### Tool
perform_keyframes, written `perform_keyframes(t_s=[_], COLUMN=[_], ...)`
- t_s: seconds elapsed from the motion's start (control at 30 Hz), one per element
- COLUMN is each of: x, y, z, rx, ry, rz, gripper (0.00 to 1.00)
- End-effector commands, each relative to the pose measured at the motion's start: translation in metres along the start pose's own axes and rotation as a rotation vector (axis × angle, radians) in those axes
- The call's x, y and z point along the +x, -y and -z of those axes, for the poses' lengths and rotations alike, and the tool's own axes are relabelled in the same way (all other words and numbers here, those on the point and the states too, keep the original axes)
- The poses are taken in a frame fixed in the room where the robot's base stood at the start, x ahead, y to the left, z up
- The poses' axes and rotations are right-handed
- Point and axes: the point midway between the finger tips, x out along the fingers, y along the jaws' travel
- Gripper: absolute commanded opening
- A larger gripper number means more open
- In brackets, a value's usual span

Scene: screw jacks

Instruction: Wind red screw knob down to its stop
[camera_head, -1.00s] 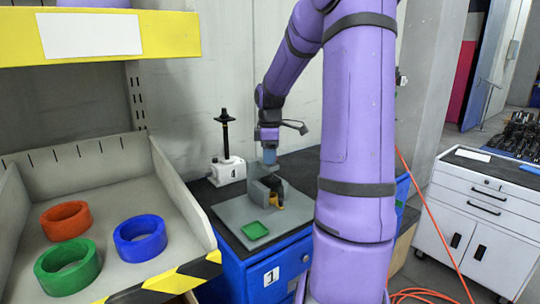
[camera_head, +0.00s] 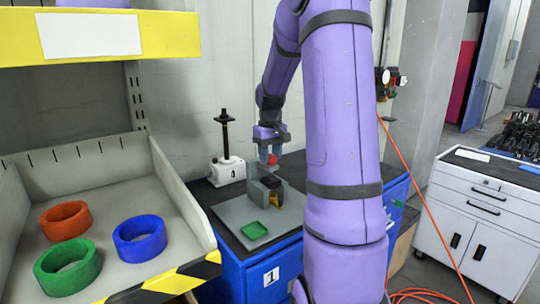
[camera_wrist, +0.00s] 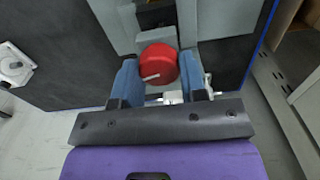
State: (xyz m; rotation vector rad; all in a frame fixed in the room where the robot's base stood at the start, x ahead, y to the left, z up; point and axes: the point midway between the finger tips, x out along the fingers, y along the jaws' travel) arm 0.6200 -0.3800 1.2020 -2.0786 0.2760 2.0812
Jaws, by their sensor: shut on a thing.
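The red screw knob (camera_wrist: 158,64) is round with a pale mark on its top. It also shows in the head view (camera_head: 272,159), on top of the dark grey jack (camera_head: 262,190). My gripper (camera_wrist: 158,82) comes down over it from above, with a blue finger on each side, and is shut on the knob. The jack stands on a grey plate (camera_head: 231,212) on the blue cabinet. The knob's screw thread is hidden, so its height above the stop cannot be told.
A green square tray (camera_head: 254,230) and an orange-yellow part (camera_head: 276,198) are on the plate. A white-based black post (camera_head: 227,150) stands behind left. A shelf with red, blue and green rings (camera_head: 140,238) is close on the left. A white drawer cabinet (camera_head: 482,215) stands right.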

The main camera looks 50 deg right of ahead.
Motion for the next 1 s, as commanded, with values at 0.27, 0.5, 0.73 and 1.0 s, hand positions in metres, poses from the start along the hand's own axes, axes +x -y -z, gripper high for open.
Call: perform_keyframes(t_s=[0.27,0.5,0.73,1.0], x=[-0.0025,-0.0025,-0.0024,-0.0024], y=[-0.0009,-0.0017,-0.0022,-0.0027], z=[0.0014,0.0011,0.0007,0.0], rx=[0.259,0.487,0.705,0.953], ry=[-0.006,-0.007,-0.007,-0.007], rz=[-0.002,-0.001,0.0,0.0], gripper=[0.15,0.15,0.15,0.15])
